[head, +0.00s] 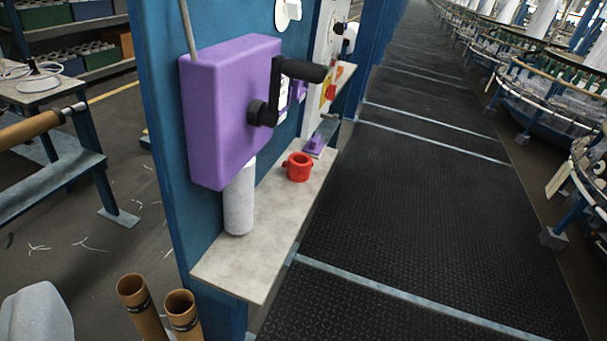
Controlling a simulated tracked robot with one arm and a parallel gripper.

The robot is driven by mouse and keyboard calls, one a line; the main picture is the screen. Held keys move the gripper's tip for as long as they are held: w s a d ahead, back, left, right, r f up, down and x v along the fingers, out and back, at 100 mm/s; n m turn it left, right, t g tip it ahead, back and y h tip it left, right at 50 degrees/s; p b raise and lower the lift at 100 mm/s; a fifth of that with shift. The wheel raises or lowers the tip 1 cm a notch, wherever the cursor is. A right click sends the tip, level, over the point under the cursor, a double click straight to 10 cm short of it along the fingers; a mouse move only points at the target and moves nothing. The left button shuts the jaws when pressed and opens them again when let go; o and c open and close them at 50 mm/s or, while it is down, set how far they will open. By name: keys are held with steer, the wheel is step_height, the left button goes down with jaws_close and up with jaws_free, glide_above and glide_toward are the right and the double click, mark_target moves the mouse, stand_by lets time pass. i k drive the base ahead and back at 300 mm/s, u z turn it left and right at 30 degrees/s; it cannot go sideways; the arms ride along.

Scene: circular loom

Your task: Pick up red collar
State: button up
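The red collar (299,168) is a small ring-shaped part with a lug on its left side. It sits on a narrow grey shelf (235,272) fixed to the blue machine frame, near the shelf's middle and right of the purple box. My gripper does not show in the head view, so its position relative to the collar and its opening cannot be seen.
A purple box (222,115) with a black crank handle (300,70) overhangs the shelf. A white cylinder (239,200) stands below it. Two brown tubes (141,305) stand at lower left. The black matted aisle (420,200) on the right is clear.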

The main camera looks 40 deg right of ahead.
mark_target(298, 166)
steer(key=z, duration=0.5)
steer(key=k, duration=1.2)
steer(key=z, duration=0.9)
steer(key=i, duration=1.9)
steer(key=u, duration=1)
steer(key=i, duration=0.4)
steer(key=u, duration=0.3)
